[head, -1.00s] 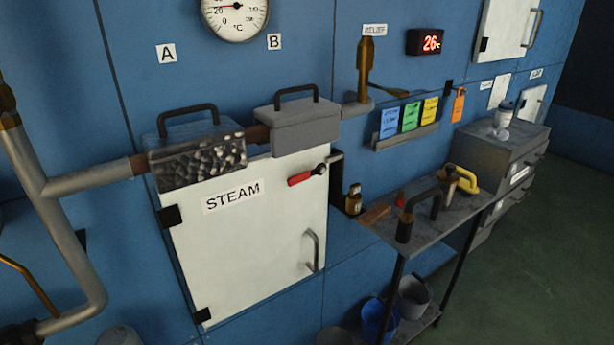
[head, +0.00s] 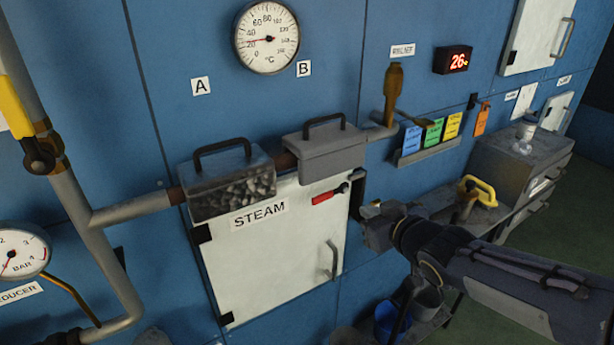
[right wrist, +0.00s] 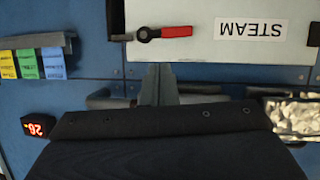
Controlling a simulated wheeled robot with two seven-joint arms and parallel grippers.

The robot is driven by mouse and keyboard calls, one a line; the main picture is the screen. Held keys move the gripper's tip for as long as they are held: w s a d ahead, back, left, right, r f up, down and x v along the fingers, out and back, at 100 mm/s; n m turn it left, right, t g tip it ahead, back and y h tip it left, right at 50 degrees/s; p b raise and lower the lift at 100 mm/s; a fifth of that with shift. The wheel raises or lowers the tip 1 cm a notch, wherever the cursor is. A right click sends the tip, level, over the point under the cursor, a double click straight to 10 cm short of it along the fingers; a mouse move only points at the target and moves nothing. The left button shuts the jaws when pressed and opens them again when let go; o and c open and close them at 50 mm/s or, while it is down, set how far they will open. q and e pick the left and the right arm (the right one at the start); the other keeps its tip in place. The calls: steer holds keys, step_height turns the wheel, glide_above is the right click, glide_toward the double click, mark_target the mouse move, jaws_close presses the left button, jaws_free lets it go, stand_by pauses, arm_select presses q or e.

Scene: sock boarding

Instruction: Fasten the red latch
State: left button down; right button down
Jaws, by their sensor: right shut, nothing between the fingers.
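The red latch (head: 325,197) is on the upper right of the white door (head: 262,262) marked STEAM. Its red grip points left from a dark pivot, across the door face and away from the door's right edge. In the right wrist view, upside down, the red latch (right wrist: 165,32) lies just beyond the fingertips. My right gripper (head: 372,212) is shut and empty, right of the door's upper right edge and apart from the latch. Its closed fingers (right wrist: 158,80) show in the right wrist view. My left gripper is not in view.
A grey box (head: 325,143) and a pipe run above the door. A door handle (head: 333,262) sits low on its right side. A metal table (head: 485,215) with a yellow-handled tool stands behind my right arm. Coloured cards (head: 430,135) hang on the wall.

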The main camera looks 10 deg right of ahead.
mark_target(326, 195)
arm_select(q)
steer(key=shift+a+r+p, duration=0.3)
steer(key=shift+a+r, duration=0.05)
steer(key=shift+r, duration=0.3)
arm_select(e)
steer(key=w+a+r+y, duration=0.1)
steer(key=w+a+r+n+y, duration=0.1)
steer(key=a, duration=0.1)
steer(key=shift+w+a+r+t, duration=0.15)
steer(key=shift+w+r+t, duration=0.25)
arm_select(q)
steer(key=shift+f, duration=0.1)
